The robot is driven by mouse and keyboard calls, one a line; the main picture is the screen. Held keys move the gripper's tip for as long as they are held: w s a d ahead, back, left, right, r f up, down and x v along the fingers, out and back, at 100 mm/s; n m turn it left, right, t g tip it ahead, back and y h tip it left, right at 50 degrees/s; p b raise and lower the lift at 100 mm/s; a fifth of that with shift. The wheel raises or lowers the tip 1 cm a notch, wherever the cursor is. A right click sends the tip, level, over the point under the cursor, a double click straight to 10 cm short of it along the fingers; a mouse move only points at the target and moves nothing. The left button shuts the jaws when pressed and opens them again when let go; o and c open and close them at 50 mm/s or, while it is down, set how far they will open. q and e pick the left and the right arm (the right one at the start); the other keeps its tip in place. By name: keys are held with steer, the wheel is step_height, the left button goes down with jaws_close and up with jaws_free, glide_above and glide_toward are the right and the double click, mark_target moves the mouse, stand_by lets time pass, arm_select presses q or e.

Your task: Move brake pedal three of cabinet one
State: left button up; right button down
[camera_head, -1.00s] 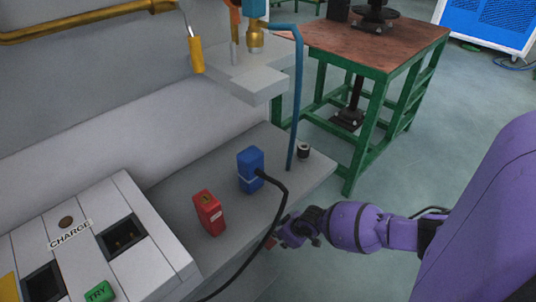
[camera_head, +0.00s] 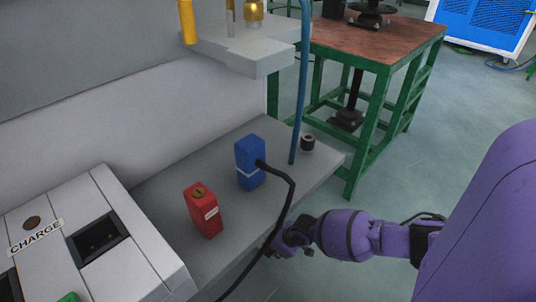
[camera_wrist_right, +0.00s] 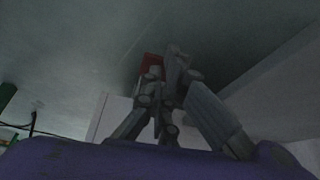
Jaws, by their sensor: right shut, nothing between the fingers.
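My right gripper (camera_head: 284,244) is at the front edge of the grey cabinet shelf (camera_head: 262,212), partly behind the black cable. In the right wrist view the gripper (camera_wrist_right: 165,65) is shut, its grey fingers together under a grey surface. A small red part (camera_wrist_right: 150,66) shows just behind the fingertips there; I cannot tell whether it is the brake pedal or whether the fingers touch it. No pedal is clearly recognisable in the head view. My left gripper is not in view.
A red block (camera_head: 204,211) and a blue block (camera_head: 249,163) with a black cable (camera_head: 283,216) stand on the shelf. A CHARGE panel (camera_head: 150,262) is at the lower left. A green-framed table (camera_head: 385,68) stands behind. Floor to the right is clear.

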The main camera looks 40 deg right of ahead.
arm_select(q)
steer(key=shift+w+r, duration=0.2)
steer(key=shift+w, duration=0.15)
arm_select(e)
step_height(320, 180, down, 4)
steer(key=b, duration=0.3)
steer(key=shift+r, duration=0.2)
steer(key=shift+f+b, duration=0.45)
steer(key=shift+b, duration=0.1)
steer(key=shift+s+r, duration=0.15)
steer(key=s+r+p, duration=0.1)
steer(key=s+p, duration=0.2)
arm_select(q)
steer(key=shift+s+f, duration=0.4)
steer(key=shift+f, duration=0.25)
arm_select(e)
glide_toward(273, 252)
steer(key=s, duration=0.1)
steer(key=s+r, duration=0.1)
steer(key=s, duration=0.1)
steer(key=shift+s+d+r, duration=0.4)
